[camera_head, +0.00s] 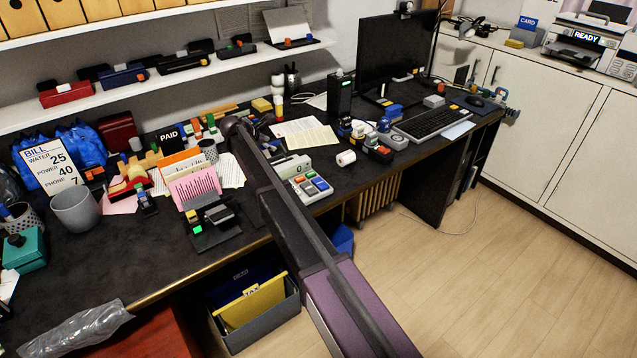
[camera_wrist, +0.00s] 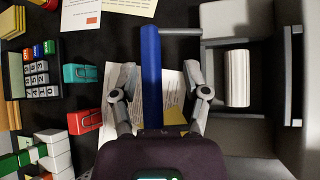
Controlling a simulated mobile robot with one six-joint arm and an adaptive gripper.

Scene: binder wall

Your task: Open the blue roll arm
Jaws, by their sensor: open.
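In the wrist view, the blue roll arm (camera_wrist: 151,75) is a long, straight bar running up the picture. A thin grey rod (camera_wrist: 181,32) runs from near its far end to a grey housing (camera_wrist: 222,20) on the right. A white roll (camera_wrist: 238,78) sits in that housing. My gripper (camera_wrist: 159,72) is open, with one finger on each side of the blue bar in the picture. A gap shows on both sides, and neither finger visibly touches it. I cannot tell its exact depth below the fingers. In the head view, I cannot make out the blue bar.
In the wrist view, a teal block (camera_wrist: 80,73), a red block (camera_wrist: 84,121) and a keypad (camera_wrist: 41,82) lie to the left. Papers (camera_wrist: 173,88) lie beneath the fingers. The head view shows a crowded dark desk (camera_head: 110,262) and open floor (camera_head: 500,270) at right.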

